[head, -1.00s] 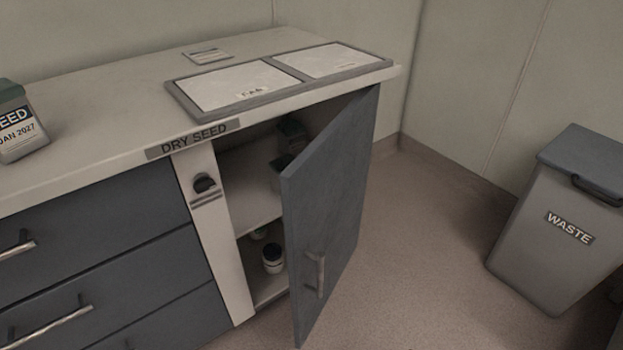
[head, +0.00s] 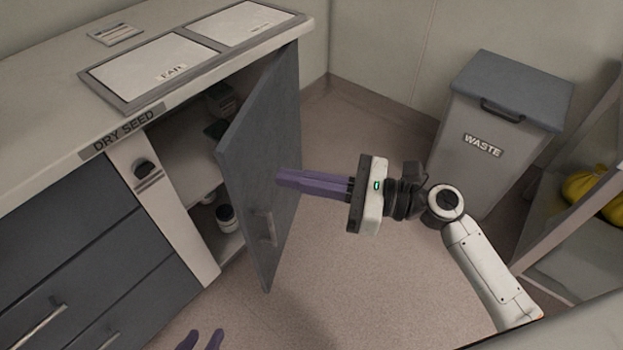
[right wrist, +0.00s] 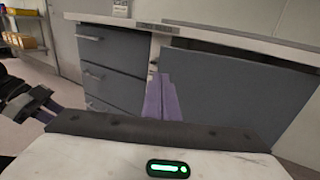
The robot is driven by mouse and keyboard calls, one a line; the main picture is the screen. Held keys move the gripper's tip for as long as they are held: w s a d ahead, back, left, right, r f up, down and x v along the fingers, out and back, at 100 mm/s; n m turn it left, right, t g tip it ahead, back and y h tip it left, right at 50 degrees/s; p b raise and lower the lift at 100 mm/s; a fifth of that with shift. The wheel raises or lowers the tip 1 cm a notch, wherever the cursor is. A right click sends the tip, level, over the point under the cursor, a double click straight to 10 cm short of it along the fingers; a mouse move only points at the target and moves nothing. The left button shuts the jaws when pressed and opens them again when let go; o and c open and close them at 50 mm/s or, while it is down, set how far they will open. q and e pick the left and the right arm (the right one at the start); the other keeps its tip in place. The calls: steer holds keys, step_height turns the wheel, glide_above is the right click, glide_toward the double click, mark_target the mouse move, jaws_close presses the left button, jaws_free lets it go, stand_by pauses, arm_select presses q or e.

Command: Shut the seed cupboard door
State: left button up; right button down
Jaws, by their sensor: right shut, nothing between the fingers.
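The seed cupboard door (head: 262,150) is a blue-grey panel standing ajar under the right end of the counter. Its free edge is towards me and a bar handle (head: 267,228) is on its outer face. It fills the right of the right wrist view (right wrist: 235,95). My right gripper (head: 280,180) is shut and empty, its purple fingers pointing left at the door's outer face above the handle. I cannot tell whether the tips touch. The fingers also show in the right wrist view (right wrist: 160,80). My left gripper (head: 200,341) shows only its parted fingertips at the bottom edge.
Inside the cupboard are a shelf and dark jars (head: 227,216). The DRY SEED counter (head: 50,105) has drawers (head: 75,255) on the left. A WASTE bin (head: 490,125) stands at the back right, with a rack (head: 575,210) beside it. The floor right of the door is clear.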

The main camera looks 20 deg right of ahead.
mark_target(229, 167)
steer(key=x, duration=0.8)
steer(key=shift+w+a+f+b, duration=0.1)
steer(key=shift+a+b, duration=0.15)
steer(key=shift+b, duration=0.1)
arm_select(q)
steer(key=shift+d, duration=0.1)
